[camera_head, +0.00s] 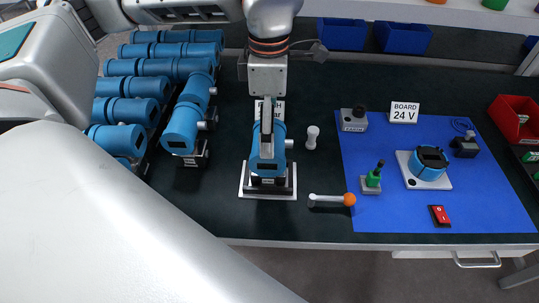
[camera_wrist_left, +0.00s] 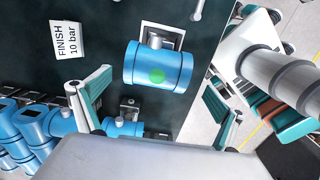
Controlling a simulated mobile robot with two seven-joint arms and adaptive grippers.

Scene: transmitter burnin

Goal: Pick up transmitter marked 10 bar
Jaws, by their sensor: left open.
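A blue transmitter (camera_head: 268,160) stands on a white-edged plate (camera_head: 246,193) at mid-table. The left wrist view shows its blue cylinder (camera_wrist_left: 135,66) with a green round mark. Beside it stands a sign (camera_wrist_left: 67,40) reading "FINISH 10 bar", mostly hidden behind my gripper in the head view. My left gripper (camera_head: 267,128) points down over this transmitter. Its fingers (camera_wrist_left: 142,90) are open and spread to either side of the transmitter in the wrist view; I cannot tell if they touch it. My right gripper is not in view.
Several blue transmitters (camera_head: 172,68) stand in rows at the left; one (camera_head: 181,130) is close left of the gripper. A grey peg (camera_head: 311,137) and an orange-knobbed lever (camera_head: 329,199) are to the right. A blue mat (camera_head: 380,150) holds a "BOARD 24 V" sign (camera_head: 404,112) and small parts.

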